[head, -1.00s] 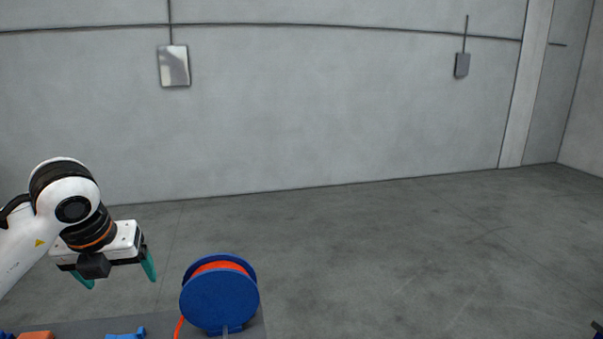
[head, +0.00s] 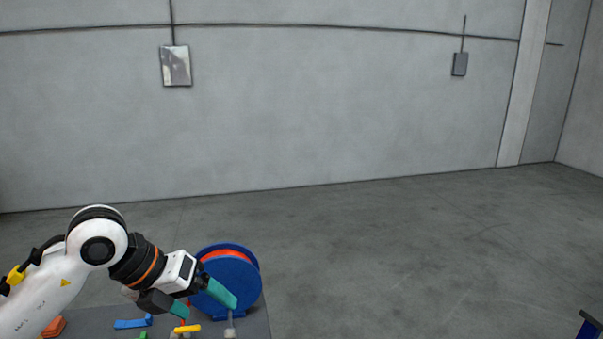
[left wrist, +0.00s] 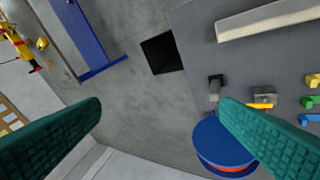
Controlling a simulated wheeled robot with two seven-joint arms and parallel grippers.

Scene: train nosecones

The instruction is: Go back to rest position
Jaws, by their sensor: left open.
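My left gripper (head: 207,302) has green fingers that stand apart with nothing between them. In the head view it is at the lower left, in front of a blue reel (head: 243,268) with an orange cord and covering part of it. In the left wrist view, the two fingers (left wrist: 160,125) are spread wide, and the blue reel (left wrist: 208,146) shows beside the right finger, partly hidden by it. My right gripper is not in view.
The reel stands on a grey table (head: 258,322). On it are a blue piece (head: 130,323), an orange piece (head: 54,326) and a yellow piece (head: 187,328). A blue frame (head: 590,326) shows at the lower right corner. The floor between is clear.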

